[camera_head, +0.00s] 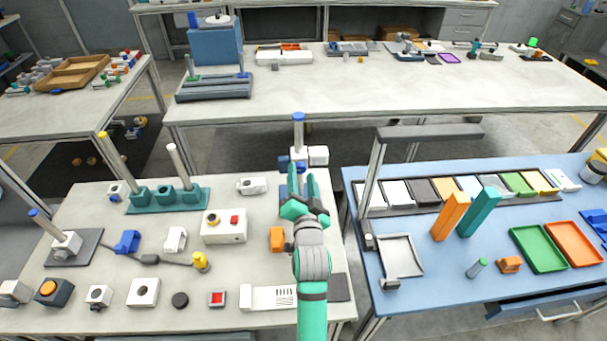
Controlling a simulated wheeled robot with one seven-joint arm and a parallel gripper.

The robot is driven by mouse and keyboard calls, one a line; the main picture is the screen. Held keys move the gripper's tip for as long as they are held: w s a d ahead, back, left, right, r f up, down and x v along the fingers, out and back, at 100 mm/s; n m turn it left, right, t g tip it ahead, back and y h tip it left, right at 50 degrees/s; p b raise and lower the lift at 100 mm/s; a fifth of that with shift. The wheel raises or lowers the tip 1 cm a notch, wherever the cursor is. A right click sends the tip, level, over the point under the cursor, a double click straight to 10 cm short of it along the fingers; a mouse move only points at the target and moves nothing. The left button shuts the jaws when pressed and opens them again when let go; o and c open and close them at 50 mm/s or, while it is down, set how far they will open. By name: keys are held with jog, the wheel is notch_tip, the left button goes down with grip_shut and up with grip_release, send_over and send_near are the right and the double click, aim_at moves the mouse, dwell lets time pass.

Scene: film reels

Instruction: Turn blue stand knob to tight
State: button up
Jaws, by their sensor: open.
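A grey post with a blue cap (298,117) stands at the back edge of the near left table. A white block (318,155) with blue parts beside it sits at the post's lower end. My teal and grey gripper (302,178) is open just in front of it, its fingers pointing away from me. The gripper partly hides the post's base, and I cannot tell whether it touches anything. No knob's tightness can be read.
A teal base (166,197) with posts, a white box with a red button (224,226), an orange block (277,239) and several small devices cover the near left table. A blue table (455,270) with trays stands at the right, across a narrow gap.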

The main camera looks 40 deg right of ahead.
jog(key=v, duration=0.9)
jog(key=shift+s, duration=0.35)
jog(key=s+a+f+n+y, duration=0.1)
jog(key=s+a+f+n, duration=0.2)
jog(key=a+f, duration=0.1)
jog(key=s+a+f+n+y, duration=0.2)
jog(key=s+a+f, duration=0.2)
jog(key=a, duration=0.3)
jog(key=s+a+f+n+y, duration=0.2)
jog(key=s+a+f+n, duration=0.1)
jog(key=a, duration=0.3)
jog(key=shift+s+f+n+t, duration=0.2)
jog(key=shift+f+n+t, duration=0.1)
jog(key=shift+f+t, duration=0.1)
jog(key=s+a+f+n+y, duration=0.1)
jog(key=s+a+n+y, duration=0.3)
jog(key=s+a, duration=0.9)
jog(key=s+n, duration=0.2)
jog(key=s, duration=0.2)
jog(key=shift+a+f+g+y, duration=0.25)
jog(key=shift+g+y, duration=0.05)
